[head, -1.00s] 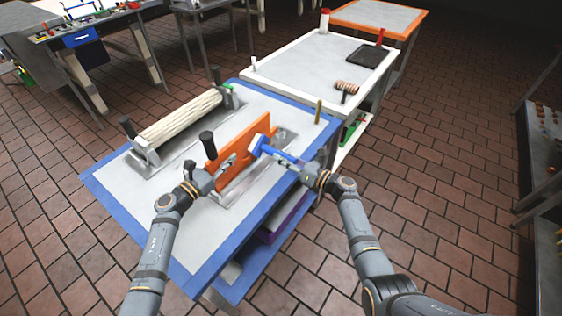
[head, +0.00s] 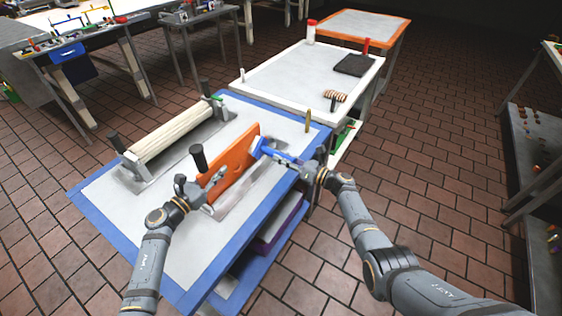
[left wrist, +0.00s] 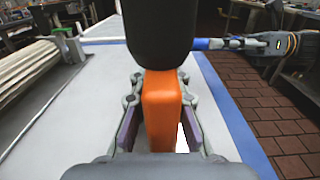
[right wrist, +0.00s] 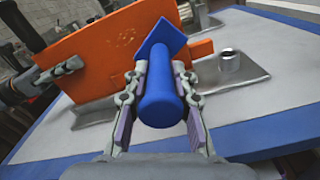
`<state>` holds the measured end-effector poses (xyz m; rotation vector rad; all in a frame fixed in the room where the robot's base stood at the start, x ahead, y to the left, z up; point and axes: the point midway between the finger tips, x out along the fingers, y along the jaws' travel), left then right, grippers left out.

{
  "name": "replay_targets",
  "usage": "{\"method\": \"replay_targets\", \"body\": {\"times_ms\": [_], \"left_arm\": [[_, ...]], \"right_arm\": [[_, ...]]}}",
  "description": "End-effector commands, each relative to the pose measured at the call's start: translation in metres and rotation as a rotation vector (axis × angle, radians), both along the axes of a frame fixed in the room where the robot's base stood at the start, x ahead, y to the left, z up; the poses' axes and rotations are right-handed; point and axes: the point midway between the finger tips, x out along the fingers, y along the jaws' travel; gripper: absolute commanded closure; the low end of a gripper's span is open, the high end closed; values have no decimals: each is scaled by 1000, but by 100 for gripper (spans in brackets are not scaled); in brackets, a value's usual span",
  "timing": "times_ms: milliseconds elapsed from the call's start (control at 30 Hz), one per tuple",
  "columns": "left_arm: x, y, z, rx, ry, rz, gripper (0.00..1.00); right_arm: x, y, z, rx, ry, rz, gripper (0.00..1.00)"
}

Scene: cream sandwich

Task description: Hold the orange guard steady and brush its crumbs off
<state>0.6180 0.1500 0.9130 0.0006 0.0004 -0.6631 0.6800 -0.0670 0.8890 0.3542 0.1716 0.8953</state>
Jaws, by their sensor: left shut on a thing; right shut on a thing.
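The orange guard (head: 239,158) stands upright on edge in a metal bracket on the blue-edged table. My left gripper (head: 197,193) is shut on its near end, below a black knob (head: 198,157); in the left wrist view the guard's orange edge (left wrist: 161,112) sits between the fingers. My right gripper (head: 306,168) is shut on the handle of a blue brush (right wrist: 163,100). The brush's flat blue head (right wrist: 163,42) is close against the guard's right face (right wrist: 92,55); I cannot tell if they touch.
A pale ribbed roller (head: 175,136) lies in metal holders at the table's left. A thin brass-coloured peg (head: 308,120) stands near the right corner. Behind, a white-edged table (head: 290,85) carries a striped tool (head: 335,96) and a black tray (head: 355,65). Table space at front is clear.

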Motion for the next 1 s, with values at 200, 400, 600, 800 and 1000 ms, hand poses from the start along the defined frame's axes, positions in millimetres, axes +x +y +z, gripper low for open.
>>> {"method": "replay_targets", "body": {"times_ms": [200, 400, 600, 800, 1000], "left_arm": [[0, 0, 0, -1, 0, -1, 100], [0, 0, 0, -1, 0, -1, 100], [0, 0, 0, -1, 0, -1, 100], [0, 0, 0, -1, 0, -1, 100], [0, 0, 0, -1, 0, -1, 100]], "right_arm": [[10, -10, 1, 1, -2, -1, 100], [11, -10, 5, 2, -3, 0, 100], [11, -9, 24, 1, -3, 0, 100], [11, -8, 31, 0, -1, 0, 100], [3, 0, 30, 3, -1, 3, 100]]}}
